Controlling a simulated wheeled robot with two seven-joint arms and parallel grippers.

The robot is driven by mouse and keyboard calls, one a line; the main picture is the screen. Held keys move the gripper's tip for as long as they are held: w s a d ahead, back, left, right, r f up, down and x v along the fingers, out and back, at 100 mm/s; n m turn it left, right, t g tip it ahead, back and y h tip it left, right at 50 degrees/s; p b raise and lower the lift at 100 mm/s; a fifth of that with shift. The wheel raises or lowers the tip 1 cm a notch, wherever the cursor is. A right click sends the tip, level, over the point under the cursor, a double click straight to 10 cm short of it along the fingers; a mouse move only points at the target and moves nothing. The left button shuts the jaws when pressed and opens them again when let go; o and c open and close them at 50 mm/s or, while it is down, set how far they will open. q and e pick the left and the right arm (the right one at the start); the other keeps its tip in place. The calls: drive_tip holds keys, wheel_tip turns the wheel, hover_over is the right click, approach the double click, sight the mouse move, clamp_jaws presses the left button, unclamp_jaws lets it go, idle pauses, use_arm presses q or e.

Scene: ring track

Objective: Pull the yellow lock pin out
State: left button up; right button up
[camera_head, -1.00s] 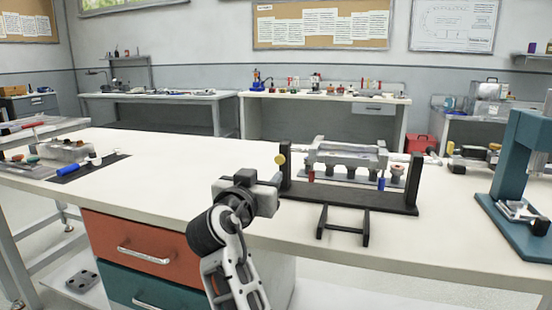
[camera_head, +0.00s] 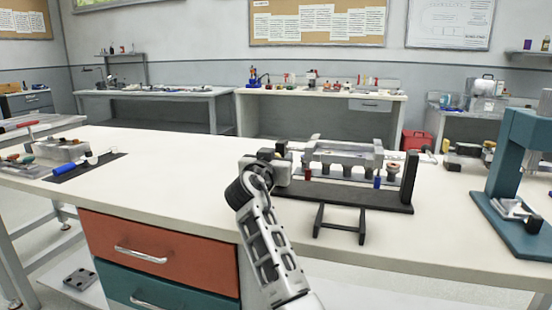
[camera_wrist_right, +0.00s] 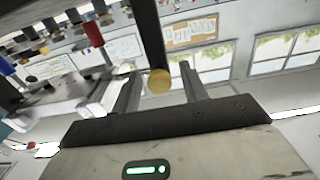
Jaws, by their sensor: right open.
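The yellow lock pin (camera_wrist_right: 159,80) shows its round head in the right wrist view, beside the dark upright post. My right gripper (camera_head: 277,163) is open; in the wrist view its two fingers (camera_wrist_right: 160,88) stand either side of the pin head, with visible gaps. I cannot tell how deep the head lies between them. In the head view the gripper is at the left end of the black stand (camera_head: 360,195) and hides the pin and most of the left post. My left gripper is not in view.
A grey metal fixture (camera_head: 345,155) sits at the stand, with a red pin (camera_head: 307,171) and a blue pin (camera_head: 377,182) in front. A teal press (camera_head: 517,150) stands at the right.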

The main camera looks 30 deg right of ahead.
clamp_jaws()
drive_tip(key=shift+b+v, duration=0.45)
drive_tip(key=shift+v, duration=0.6)
drive_tip(key=shift+c, duration=0.2)
unclamp_jaws()
drive_tip(key=shift+f, duration=0.1)
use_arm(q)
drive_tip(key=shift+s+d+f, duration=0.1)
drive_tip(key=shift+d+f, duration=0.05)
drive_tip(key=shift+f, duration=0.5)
use_arm(e)
drive_tip(key=shift+o, duration=0.2)
